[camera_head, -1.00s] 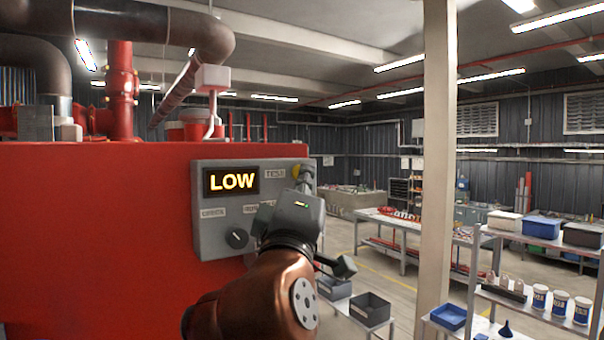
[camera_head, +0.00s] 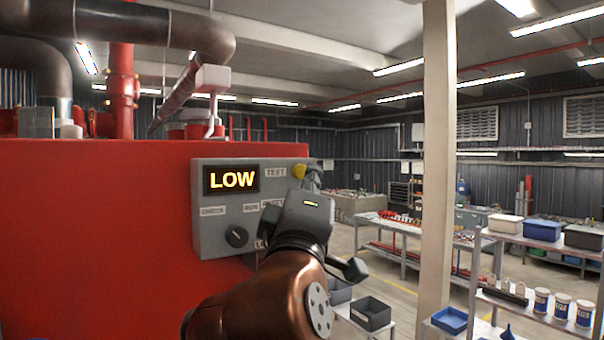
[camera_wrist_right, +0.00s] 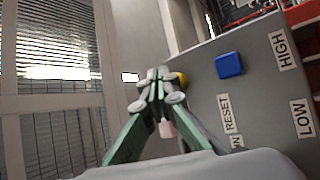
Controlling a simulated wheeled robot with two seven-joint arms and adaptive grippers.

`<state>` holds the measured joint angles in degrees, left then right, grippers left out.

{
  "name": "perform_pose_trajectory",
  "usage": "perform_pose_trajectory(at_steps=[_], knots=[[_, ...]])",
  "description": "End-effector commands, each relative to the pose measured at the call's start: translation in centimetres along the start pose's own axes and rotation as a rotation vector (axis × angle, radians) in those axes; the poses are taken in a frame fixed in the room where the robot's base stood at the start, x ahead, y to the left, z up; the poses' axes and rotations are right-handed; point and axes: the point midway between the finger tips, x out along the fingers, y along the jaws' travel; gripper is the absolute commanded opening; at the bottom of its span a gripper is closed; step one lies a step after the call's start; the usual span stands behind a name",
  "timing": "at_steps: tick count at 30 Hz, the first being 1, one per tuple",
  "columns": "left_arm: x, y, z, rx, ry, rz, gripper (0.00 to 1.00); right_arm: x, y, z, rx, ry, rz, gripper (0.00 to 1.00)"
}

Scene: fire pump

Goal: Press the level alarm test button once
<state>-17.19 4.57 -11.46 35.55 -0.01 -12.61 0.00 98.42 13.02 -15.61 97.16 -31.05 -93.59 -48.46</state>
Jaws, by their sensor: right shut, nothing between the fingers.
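A grey control panel (camera_head: 222,225) is on the side of a red cabinet, with a lit display (camera_head: 231,179) reading LOW. A TEST label (camera_head: 275,172) is at its upper right, beside a yellow button (camera_head: 299,171). My right gripper (camera_head: 312,178) is at the panel's right edge, its fingers shut and empty, and its body covers the panel's lower right. In the right wrist view the shut fingertips (camera_wrist_right: 157,75) are just left of the yellow button (camera_wrist_right: 182,79) and partly overlap it. I cannot tell whether they touch. My left gripper is not in view.
A blue button (camera_wrist_right: 229,65) and HIGH, LOW and RESET labels are also on the panel. A black knob (camera_head: 236,237) is at its lower left. A pale post (camera_head: 436,180) stands to the right, with shelves and bins beyond.

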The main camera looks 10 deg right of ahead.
Motion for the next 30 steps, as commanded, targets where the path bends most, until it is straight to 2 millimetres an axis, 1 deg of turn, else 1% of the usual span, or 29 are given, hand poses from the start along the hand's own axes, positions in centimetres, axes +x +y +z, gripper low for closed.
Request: perform_pose_trajectory(at_steps=[16, 30], knots=[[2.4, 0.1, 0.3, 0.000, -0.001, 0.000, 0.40, -3.3, 2.2, 2.4, 0.002, 0.001, 0.002, 0.00], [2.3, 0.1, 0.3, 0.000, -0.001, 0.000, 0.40, -3.4, 2.5, 2.5, 0.001, 0.000, 0.001, 0.00]])
